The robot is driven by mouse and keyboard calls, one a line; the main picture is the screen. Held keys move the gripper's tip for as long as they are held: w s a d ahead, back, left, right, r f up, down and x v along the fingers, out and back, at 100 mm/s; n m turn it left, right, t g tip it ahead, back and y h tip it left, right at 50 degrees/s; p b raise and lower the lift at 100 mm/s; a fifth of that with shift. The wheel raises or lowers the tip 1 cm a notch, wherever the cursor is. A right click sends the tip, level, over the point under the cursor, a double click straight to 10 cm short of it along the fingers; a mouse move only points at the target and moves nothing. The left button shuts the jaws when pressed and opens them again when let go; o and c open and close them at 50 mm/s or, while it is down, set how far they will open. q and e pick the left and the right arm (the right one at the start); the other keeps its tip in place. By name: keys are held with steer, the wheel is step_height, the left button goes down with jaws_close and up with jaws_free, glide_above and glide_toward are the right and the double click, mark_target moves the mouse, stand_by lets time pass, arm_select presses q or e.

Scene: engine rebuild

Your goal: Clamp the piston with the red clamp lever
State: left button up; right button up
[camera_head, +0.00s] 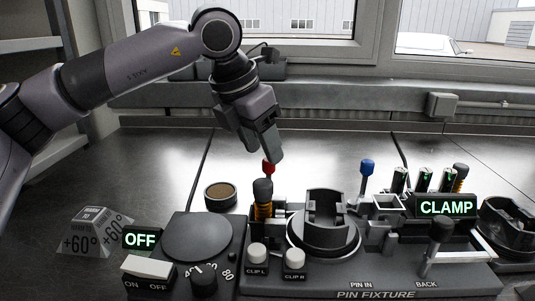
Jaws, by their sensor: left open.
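The red clamp lever (268,166) shows as a small red knob at the back of the pin fixture, left of the middle, partly behind a dark-handled tool with an orange shaft. My left gripper (274,152) points down just above and beside the red knob. Its fingers overlap in this view, and I cannot tell whether they touch the knob. The pin fixture (376,294) is a dark block with a round cradle (325,228) at its middle. I cannot make out a separate piston in the cradle. My right gripper is not in view.
A blue-knobbed lever (367,168) stands right of the cradle. A lit CLAMP sign (446,207) is at the right. A round heater plate (197,237) with an OFF sign (141,239) is at the left. A small round tin (220,195) stands behind it.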

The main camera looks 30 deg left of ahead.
arm_select(q)
steer(key=x, duration=0.2)
steer(key=shift+w+d+f, duration=0.1)
steer(key=shift+w+f, duration=0.05)
steer(key=shift+f, duration=0.1)
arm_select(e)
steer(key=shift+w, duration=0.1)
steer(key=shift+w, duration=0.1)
arm_select(q)
jaws_close()
